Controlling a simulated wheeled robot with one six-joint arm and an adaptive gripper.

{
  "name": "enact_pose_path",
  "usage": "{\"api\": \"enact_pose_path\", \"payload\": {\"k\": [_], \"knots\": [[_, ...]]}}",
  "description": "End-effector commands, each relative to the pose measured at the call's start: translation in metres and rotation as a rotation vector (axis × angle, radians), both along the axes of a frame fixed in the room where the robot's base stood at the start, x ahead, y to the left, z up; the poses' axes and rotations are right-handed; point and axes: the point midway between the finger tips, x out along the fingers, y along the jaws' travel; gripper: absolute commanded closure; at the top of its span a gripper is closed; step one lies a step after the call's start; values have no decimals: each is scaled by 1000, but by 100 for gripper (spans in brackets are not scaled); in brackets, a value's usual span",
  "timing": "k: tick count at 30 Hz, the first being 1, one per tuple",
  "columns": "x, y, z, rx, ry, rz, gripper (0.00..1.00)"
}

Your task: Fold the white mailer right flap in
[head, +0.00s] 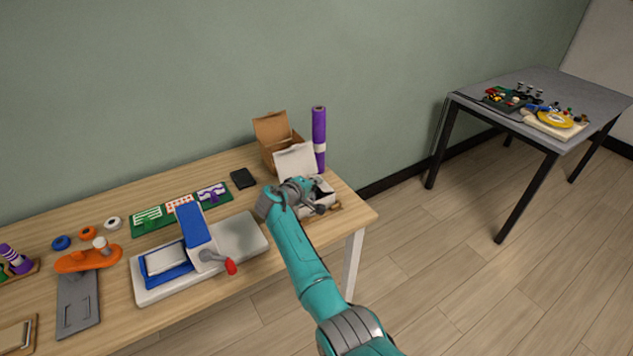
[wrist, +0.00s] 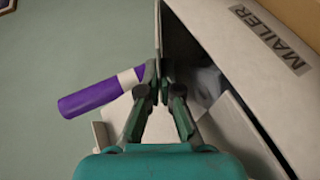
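The white mailer stands open at the right end of the workbench, with its raised lid (head: 295,160) tilted up at the back. In the wrist view the lid (wrist: 235,45) fills the upper right and bears a "MAILER" label. A white panel (wrist: 245,135) of the mailer lies at lower right, with the dark interior between it and the lid. My gripper (wrist: 159,72) has its fingertips together beside the mailer's edge; I cannot tell whether they touch it. In the head view my gripper (head: 318,207) partly hides the mailer's front. The right flap is not clearly distinguishable.
A brown open box (head: 272,135) stands behind the mailer, and an upright purple roll (head: 319,140) stands close to its right. A blue press on a grey base (head: 240,235) is to the left. A black phone-like item (head: 243,178) lies behind the press.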

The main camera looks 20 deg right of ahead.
Motion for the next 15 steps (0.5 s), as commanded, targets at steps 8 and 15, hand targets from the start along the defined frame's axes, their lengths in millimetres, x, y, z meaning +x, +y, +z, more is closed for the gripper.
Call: {"api": "enact_pose_path", "payload": {"k": [8, 15], "knots": [[0, 1, -2, -39, -9, -1, 100], [0, 1, -2, -41, -11, -1, 100]]}}
